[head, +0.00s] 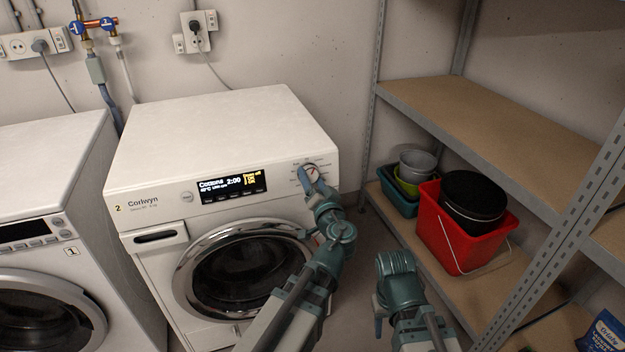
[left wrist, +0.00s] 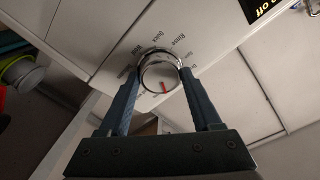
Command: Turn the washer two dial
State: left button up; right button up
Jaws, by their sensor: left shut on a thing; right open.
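Washer two (head: 218,120) is white, carries a yellow "2" label and has a lit display (head: 233,187) reading "Cottons 2:00" beside yellow text. Its round silver dial (left wrist: 160,72) has a red mark, which points toward the bottom of the left wrist view; printed programme names ring it. My left gripper (head: 311,174) is at the panel's right end, its two fingers on opposite sides of the dial, shut on it. In the head view the gripper mostly covers the dial. My right gripper (head: 379,322) is open, low in front of the shelf, away from the washer.
Washer one (head: 50,180) stands at the left. A metal shelf rack (head: 480,125) on the right holds a red bucket (head: 446,240), a black round container (head: 473,195) and smaller tubs. Bare floor shows between washer two and the rack.

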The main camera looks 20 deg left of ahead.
pick_arm(q)
jog(key=shift+m, duration=0.7)
pick_arm(e)
jog(key=shift+r, duration=0.1)
pick_arm(q)
jog(key=shift+h, duration=0.3)
jog(key=o, duration=1.4)
jog(key=shift+c, duration=0.2)
